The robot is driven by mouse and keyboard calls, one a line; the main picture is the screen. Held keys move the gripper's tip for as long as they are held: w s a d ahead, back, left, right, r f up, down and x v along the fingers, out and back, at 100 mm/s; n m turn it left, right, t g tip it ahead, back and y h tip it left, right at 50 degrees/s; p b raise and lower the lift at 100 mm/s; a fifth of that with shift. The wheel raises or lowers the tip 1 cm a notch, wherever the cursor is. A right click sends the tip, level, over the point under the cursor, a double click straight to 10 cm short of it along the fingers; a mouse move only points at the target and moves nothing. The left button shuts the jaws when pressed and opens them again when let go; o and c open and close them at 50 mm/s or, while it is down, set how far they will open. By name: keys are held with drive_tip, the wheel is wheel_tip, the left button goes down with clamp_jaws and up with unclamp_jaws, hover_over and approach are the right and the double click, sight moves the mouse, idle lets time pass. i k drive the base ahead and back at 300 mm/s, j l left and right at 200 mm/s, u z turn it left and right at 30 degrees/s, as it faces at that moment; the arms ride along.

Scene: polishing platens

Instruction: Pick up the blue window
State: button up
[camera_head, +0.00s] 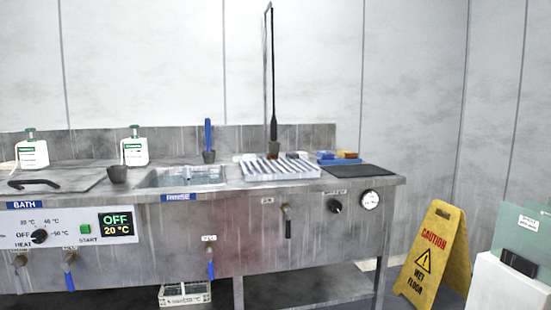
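I cannot clearly make out a blue window. Greenish translucent panes (508,228) stand upright at the right edge, partly cut off by the frame. A small dark block (519,263) is at their base, on a white pedestal (500,290). Flat blue pieces (326,155) lie beside an orange-brown block (346,155) at the back right of the steel bench; they are too small to identify. My gripper is not in view.
The steel bench (190,240) spans left and centre, with a rinse basin (186,177), a ribbed rack (280,168), a blue-handled tool (208,135) and white bottles (134,150). A yellow caution sign (433,255) stands on the floor between the bench and pedestal.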

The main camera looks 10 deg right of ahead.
sight(250, 157)
drive_tip(key=i+j, duration=0.65)
drive_tip(key=i, duration=0.15)
drive_tip(key=i+j, duration=0.6)
drive_tip(key=i, duration=0.2)
